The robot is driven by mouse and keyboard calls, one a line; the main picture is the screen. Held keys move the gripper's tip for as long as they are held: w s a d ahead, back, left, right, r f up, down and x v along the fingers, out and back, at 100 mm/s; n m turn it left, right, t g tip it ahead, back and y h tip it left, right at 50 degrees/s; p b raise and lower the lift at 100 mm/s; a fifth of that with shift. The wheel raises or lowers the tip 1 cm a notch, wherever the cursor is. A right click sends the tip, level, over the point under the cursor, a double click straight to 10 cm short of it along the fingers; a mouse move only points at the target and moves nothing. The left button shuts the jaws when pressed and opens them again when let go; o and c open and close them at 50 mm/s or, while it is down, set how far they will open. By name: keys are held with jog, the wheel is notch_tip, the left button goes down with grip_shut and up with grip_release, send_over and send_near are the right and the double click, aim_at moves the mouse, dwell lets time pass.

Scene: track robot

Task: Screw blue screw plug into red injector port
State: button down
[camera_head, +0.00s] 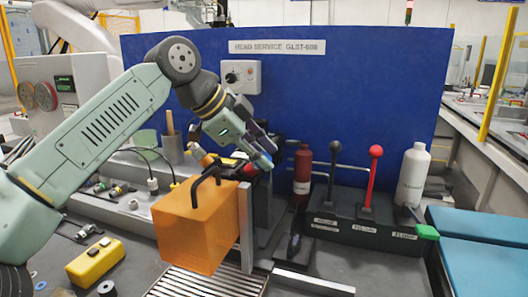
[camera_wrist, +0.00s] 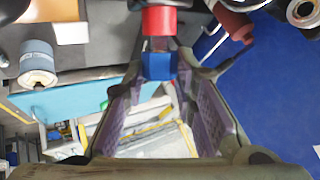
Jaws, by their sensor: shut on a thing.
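The blue screw plug (camera_wrist: 159,66) is between the fingertips of my gripper (camera_wrist: 159,74) in the wrist view, and the gripper is shut on it. In the head view the plug (camera_head: 264,161) shows as a small blue patch at the tip of my gripper (camera_head: 259,153). The red injector port (camera_wrist: 159,20) is in line with the plug in the wrist view. A short metallic stretch shows between the blue and the red; I cannot tell how deep the thread sits. In the head view a small reddish part (camera_head: 250,169) shows below the fingertips, partly hidden.
An orange block (camera_head: 196,232) with a black handle stands close below my gripper. A red bottle (camera_head: 302,170), a red-knobbed lever (camera_head: 374,180), a black-knobbed lever (camera_head: 333,175) and a white bottle (camera_head: 412,175) stand to the right. A blue panel (camera_head: 350,100) rises behind.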

jog(key=shift+w+a+f, duration=0.1)
jog(key=shift+a+f, duration=0.25)
jog(key=c, duration=1.2)
grip_release()
jog(key=v, duration=1.2)
jog(key=shift+c, duration=0.2)
